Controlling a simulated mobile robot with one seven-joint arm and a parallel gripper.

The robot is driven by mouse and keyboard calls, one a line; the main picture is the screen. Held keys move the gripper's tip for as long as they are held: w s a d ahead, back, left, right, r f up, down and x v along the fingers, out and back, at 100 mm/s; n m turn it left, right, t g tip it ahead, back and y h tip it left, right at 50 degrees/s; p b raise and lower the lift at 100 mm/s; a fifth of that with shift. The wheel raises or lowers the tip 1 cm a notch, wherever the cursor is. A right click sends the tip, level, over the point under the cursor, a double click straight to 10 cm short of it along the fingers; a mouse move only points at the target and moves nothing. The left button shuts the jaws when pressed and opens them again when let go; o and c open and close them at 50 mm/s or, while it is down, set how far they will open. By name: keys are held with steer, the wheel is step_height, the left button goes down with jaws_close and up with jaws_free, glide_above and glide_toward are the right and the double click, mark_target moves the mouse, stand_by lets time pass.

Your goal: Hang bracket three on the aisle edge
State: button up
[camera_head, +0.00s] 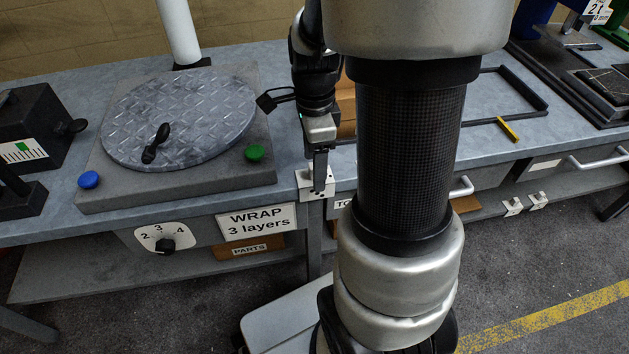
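My gripper (320,183) points down at the front edge of the workbench (480,160), left of my forearm. Its fingers show nearly side-on, so whether they are open or shut on something is not clear. A small white bracket (306,187) with dark holes is right at the fingertips, against the bench edge above a leg. I cannot tell whether it is held or hanging there. Two similar white brackets, one (513,207) left of the other (538,200), are low at the right, by the lower shelf edge. No bracket number is readable.
A turntable (178,118) with blue (88,180) and green (254,153) buttons stands left of my gripper. Below are a dial (166,244) and a WRAP sign (257,222). Drawer handles (600,160) jut out at right. The floor beside the yellow line (545,318) is clear.

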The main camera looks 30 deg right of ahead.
steer(key=shift+f, duration=0.65)
steer(key=c, duration=1.1)
